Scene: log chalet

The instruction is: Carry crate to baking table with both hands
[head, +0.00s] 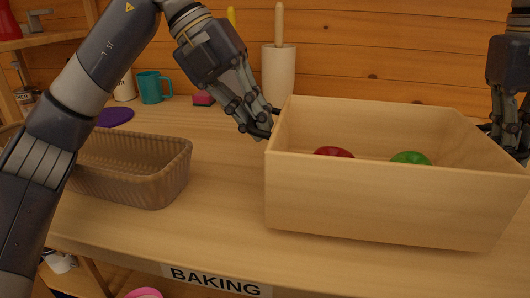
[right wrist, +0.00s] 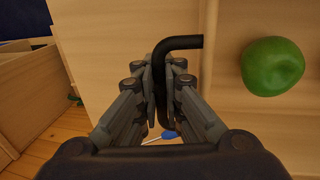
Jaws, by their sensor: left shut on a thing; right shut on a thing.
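The pale wooden crate (head: 385,200) is on the right of the head view, over the baking table (head: 215,225). I cannot tell whether its base touches the tabletop. A red round thing (head: 333,152) and a green round thing (head: 411,158) lie inside; the green one also shows in the right wrist view (right wrist: 272,66). My left gripper (head: 262,128) is shut at the crate's left end, its hold partly hidden. My right gripper (head: 512,142) is at the right end, shut on a dark bent handle (right wrist: 182,42) in the right wrist view.
A brown woven basket (head: 130,168) stands on the table left of the crate. A BAKING label (head: 215,280) marks the front edge. Tabletop between basket and crate is clear.

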